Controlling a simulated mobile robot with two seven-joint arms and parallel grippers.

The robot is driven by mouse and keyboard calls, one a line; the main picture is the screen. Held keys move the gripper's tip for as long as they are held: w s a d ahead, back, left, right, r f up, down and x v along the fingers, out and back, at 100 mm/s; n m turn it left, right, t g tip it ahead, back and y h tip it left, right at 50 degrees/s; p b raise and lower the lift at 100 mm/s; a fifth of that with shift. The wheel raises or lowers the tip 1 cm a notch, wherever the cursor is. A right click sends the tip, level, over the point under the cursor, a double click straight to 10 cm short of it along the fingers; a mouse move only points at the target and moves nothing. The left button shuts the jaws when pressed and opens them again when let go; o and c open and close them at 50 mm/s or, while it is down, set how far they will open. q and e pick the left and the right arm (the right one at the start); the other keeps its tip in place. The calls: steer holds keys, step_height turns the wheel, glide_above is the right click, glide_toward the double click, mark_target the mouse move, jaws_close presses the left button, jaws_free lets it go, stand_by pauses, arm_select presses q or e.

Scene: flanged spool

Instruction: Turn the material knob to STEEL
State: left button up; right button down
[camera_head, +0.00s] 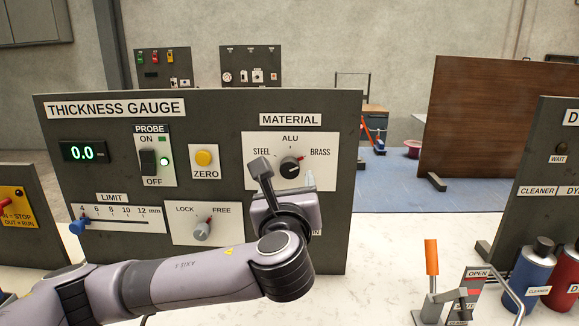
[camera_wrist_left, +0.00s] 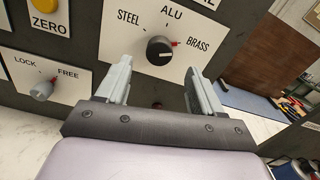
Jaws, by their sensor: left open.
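The black material knob (camera_head: 290,168) sits on a white plate on the thickness gauge panel, under the labels STEEL, ALU and BRASS. Its red pointer mark is turned to the upper right, toward BRASS. In the left wrist view the knob (camera_wrist_left: 160,51) also has its red mark toward BRASS. My left gripper (camera_head: 284,178) is open in front of the panel at the knob's lower side. In the left wrist view its two fingers (camera_wrist_left: 161,75) stand apart below and either side of the knob, with nothing between them. Contact with the knob is not visible. My right gripper is not in view.
The panel also bears a PROBE switch (camera_head: 148,162), a yellow ZERO button (camera_head: 204,158), a LIMIT slider (camera_head: 78,227) and a LOCK/FREE knob (camera_head: 202,231) pointing to FREE. An orange-handled lever (camera_head: 431,257) and cleaner cans (camera_head: 532,272) stand to the right.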

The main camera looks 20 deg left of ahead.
mark_target(289, 169)
arm_select(q)
steer(key=shift+p+x, duration=0.55)
steer(key=shift+x, duration=2.6)
steer(key=c, duration=1.1)
